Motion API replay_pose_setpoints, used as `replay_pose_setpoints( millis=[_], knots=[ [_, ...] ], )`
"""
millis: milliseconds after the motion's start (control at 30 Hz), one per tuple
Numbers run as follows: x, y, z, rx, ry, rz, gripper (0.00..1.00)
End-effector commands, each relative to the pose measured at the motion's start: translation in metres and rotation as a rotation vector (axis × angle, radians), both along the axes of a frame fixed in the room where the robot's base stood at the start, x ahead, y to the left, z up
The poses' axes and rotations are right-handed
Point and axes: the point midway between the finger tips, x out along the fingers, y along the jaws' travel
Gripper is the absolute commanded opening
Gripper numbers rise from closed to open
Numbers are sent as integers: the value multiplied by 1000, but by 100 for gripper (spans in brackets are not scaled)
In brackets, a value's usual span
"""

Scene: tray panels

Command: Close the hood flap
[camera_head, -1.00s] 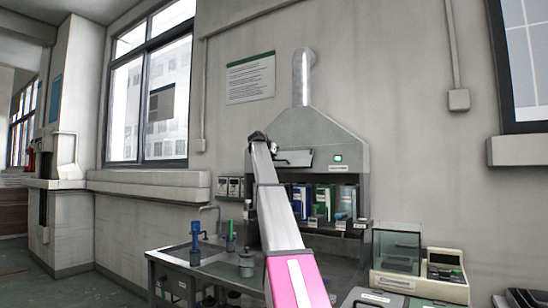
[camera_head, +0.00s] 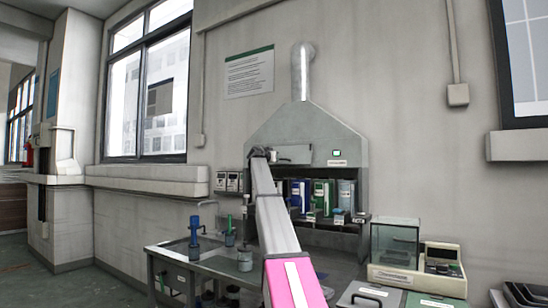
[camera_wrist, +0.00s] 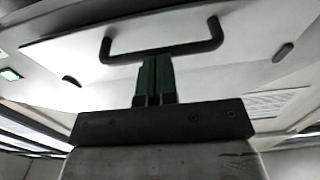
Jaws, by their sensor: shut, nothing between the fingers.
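The hood flap (camera_head: 294,154) is a small grey panel on the front of the grey fume hood (camera_head: 312,127). It looks nearly flat against the hood; the arm's end covers its left part, so a small gap cannot be ruled out. In the wrist view the flap (camera_wrist: 225,62) fills the upper picture as a pale panel with a dark bar handle (camera_wrist: 205,46). My gripper (camera_wrist: 156,62) is shut and empty, its green fingertips at the handle's bar, seemingly touching it. In the head view my gripper is hidden behind the arm's end.
A small lamp (camera_head: 336,153) sits right of the flap; it looks pale in the head view, green in the wrist view (camera_wrist: 10,74). Bottles and binders (camera_head: 322,196) stand below the hood. A glass-sided balance (camera_head: 395,245) stands right, and a bench with a sink (camera_head: 185,252) left.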

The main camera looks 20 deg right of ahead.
Motion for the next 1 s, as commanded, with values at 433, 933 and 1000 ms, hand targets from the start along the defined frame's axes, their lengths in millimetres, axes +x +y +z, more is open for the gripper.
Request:
replay_pose_setpoints(
  millis=[433, 933, 1000],
  knots=[
    [8, -9, -14, 2, 1, 0, 0],
    [8, -11, -15, 2, 2, 0, 0],
    [8, -11, -15, 2, 2, 0, 0]
  ],
)
